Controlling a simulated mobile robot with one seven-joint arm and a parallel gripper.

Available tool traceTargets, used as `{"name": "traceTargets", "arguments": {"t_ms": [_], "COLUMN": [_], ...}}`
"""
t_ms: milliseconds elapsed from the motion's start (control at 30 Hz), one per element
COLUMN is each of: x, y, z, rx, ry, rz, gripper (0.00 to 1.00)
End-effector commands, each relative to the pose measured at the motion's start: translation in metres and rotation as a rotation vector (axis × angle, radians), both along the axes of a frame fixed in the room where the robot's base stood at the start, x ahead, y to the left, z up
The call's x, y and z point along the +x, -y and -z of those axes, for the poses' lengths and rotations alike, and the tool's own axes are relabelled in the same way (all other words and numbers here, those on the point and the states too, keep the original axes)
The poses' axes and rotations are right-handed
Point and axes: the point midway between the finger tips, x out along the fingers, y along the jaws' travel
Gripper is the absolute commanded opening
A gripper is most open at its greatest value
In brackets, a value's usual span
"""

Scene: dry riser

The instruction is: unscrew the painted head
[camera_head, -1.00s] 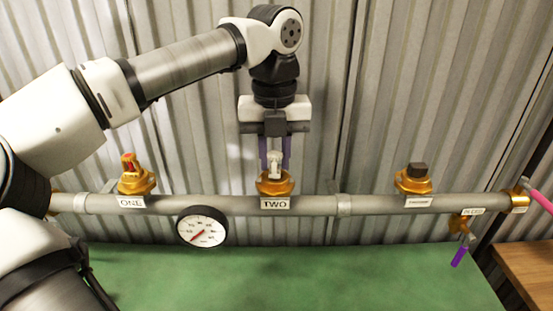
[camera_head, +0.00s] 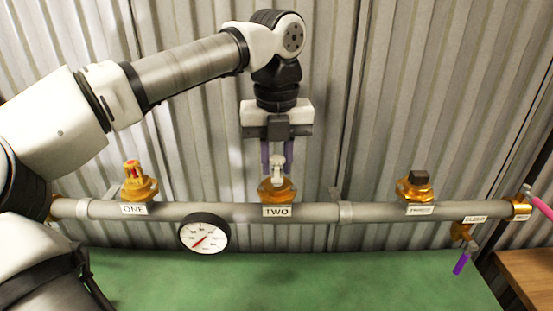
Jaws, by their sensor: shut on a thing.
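The painted head is a small whitish sprinkler head (camera_head: 278,170) upright in the brass fitting (camera_head: 277,191) above the label TWO (camera_head: 277,211). My gripper (camera_head: 277,163) comes straight down from above, its purple fingers on either side of the head. It is shut on the head, and the fingers hide part of its sides. The head still stands at the fitting, and I see no clear gap between them. The thread is hidden.
A grey pipe (camera_head: 380,212) runs across the picture. Fitting ONE carries a brass head with red (camera_head: 132,172); a dark plug (camera_head: 419,177) tops the right fitting. A gauge (camera_head: 204,233) hangs below. Handled valves, purple (camera_head: 461,263) and pink (camera_head: 541,207), sit right. Corrugated wall stands behind.

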Motion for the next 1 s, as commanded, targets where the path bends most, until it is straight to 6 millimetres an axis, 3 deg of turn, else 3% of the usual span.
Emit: {"name": "traceTargets", "arguments": {"t_ms": [700, 1000], "x": [0.0, 0.0], "y": [0.0, 0.0], "z": [-0.023, -0.023], "rx": [0.0, 0.0], "ry": [0.0, 0.0], "rz": [0.0, 0.0], "gripper": [0.0, 0.0]}}
